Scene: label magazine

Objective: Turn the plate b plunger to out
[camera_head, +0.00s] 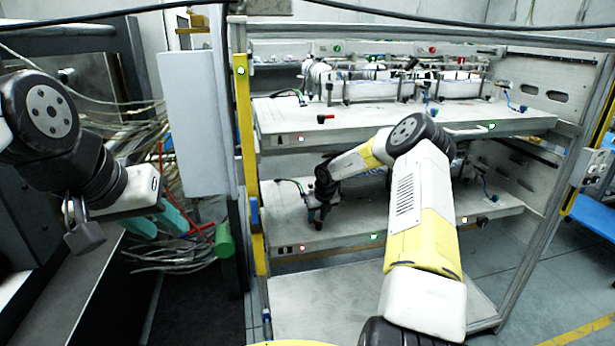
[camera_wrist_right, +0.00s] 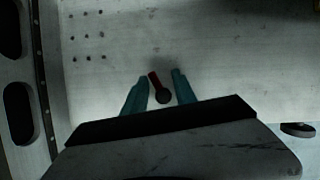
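A plunger with a red lever and a dark round knob (camera_wrist_right: 160,89) sits on a pale metal plate (camera_wrist_right: 230,55) in the right wrist view. My right gripper (camera_wrist_right: 159,83) has its two teal fingers apart, one on each side of the plunger; I cannot tell whether they touch it. In the head view my right gripper (camera_head: 318,214) points down at the left front of the lower plate (camera_head: 350,225) and hides the plunger there. The upper plate has a similar red and black plunger (camera_head: 326,117). My left gripper (camera_head: 168,231) is open and empty, outside the frame on the left.
A metal frame with a yellow upright (camera_head: 245,150) stands left of the plates. Cables (camera_head: 175,255) and a green cylinder (camera_head: 224,240) are near my left gripper. Rollers and fittings (camera_head: 385,85) stand on the upper plate, which lies just above my right forearm.

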